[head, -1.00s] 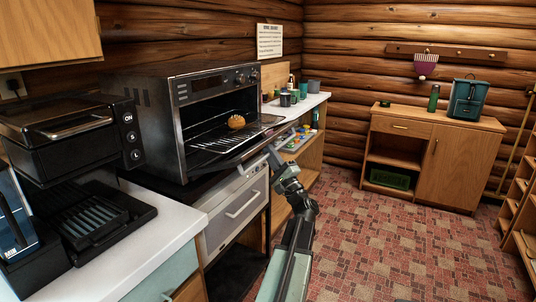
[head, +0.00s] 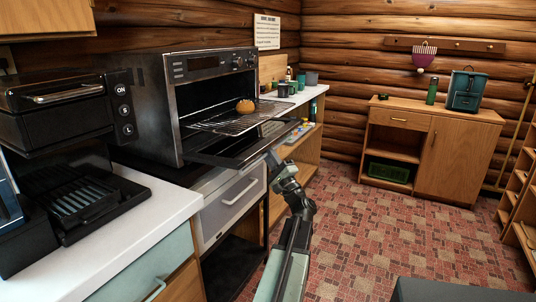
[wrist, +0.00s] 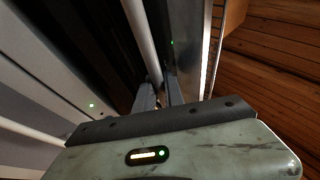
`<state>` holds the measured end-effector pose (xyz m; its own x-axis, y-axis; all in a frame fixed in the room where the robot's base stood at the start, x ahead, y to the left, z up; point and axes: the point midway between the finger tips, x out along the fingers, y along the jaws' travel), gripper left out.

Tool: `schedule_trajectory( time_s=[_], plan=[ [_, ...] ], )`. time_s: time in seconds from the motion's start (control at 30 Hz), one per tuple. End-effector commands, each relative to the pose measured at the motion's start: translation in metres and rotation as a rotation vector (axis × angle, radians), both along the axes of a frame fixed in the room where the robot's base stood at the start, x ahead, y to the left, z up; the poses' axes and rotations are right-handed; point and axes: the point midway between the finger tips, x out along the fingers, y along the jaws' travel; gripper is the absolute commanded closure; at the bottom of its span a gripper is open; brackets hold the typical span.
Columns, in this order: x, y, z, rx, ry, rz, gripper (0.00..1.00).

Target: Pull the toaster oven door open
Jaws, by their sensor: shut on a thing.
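The toaster oven (head: 172,103) is a large steel box on the counter at the left. Its door (head: 240,151) is folded down and stands out nearly flat in front of the open cavity. A round brown bun-like item (head: 245,106) sits on the wire rack (head: 222,125) inside. My gripper (head: 272,158) is at the door's outer edge. In the wrist view my gripper (wrist: 160,95) has its fingers closed around a pale bar, the door handle (wrist: 142,38). The exact contact is partly hidden.
A black appliance (head: 62,115) stands on the white counter (head: 120,220) at the left. Below the oven is a drawer front with a handle (head: 240,193). A wooden cabinet (head: 445,150) stands at the back. The tiled floor (head: 380,230) at the right is clear.

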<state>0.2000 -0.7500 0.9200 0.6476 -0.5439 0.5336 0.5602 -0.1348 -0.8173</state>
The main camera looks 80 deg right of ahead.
Motion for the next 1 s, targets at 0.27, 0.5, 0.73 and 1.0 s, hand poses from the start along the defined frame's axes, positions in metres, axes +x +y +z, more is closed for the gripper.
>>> schedule_trajectory(
  time_s=[0.27, 0.5, 0.73, 1.0],
  plan=[
    [-0.003, -0.003, 0.000, 0.004, -0.001, -0.008, 0.65],
    [-0.003, -0.001, -0.001, 0.002, -0.001, -0.006, 0.65],
    [-0.019, 0.014, -0.019, 0.002, -0.002, -0.007, 0.65],
    [-0.050, 0.040, -0.044, 0.004, -0.001, -0.008, 0.65]
  ],
)
